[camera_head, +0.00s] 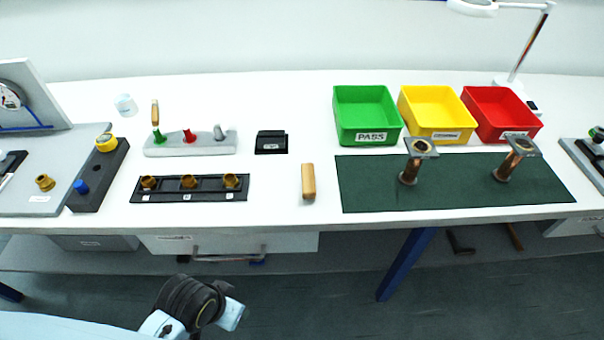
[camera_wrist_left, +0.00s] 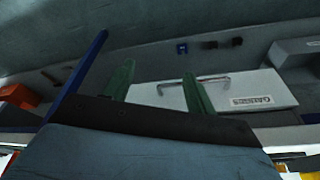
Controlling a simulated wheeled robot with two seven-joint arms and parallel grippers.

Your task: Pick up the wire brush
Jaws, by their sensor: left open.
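A light wooden block-like piece (camera_head: 308,182) lies alone on the white bench, left of the green mat; it looks like the wire brush, but no bristles show. My left arm comes in at the bottom of the head view, in front of the bench and below its top. My left gripper (camera_wrist_left: 156,85) shows its two green fingers spread apart and empty in the left wrist view, with a drawer front (camera_wrist_left: 215,92) behind them. The brush cannot be made out in the left wrist view. My right gripper is not in view.
A black tray with brass fittings (camera_head: 190,188) lies left of the wooden piece. A grey stand (camera_head: 190,146) and a small black block (camera_head: 271,142) are behind. The green mat (camera_head: 460,190) holds two flanged copper-coloured parts. Green (camera_head: 368,115), yellow and red bins stand behind it.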

